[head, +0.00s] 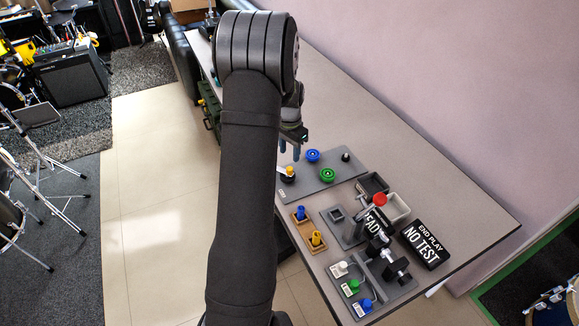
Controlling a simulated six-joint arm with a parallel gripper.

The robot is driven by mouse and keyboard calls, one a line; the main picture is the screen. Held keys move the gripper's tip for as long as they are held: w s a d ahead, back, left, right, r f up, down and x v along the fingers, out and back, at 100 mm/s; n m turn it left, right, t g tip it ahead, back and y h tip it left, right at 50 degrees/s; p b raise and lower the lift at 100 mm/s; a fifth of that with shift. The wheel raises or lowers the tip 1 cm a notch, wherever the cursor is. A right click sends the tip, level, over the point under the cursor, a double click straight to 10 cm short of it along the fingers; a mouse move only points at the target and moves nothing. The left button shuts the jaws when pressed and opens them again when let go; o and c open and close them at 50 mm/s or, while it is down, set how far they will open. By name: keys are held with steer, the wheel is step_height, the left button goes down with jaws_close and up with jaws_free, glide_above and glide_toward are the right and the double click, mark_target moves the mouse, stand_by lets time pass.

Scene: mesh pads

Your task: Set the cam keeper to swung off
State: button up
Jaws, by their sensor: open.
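Wooden blocks with blue and yellow pegs (317,239) and a plug board (352,292) lie nearer. The table (420,165) is clear toward the wall.

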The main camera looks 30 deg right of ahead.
mark_target(290, 168)
step_height(290, 168, down, 8)
steer(key=shift+r, duration=0.15)
jaws_close()
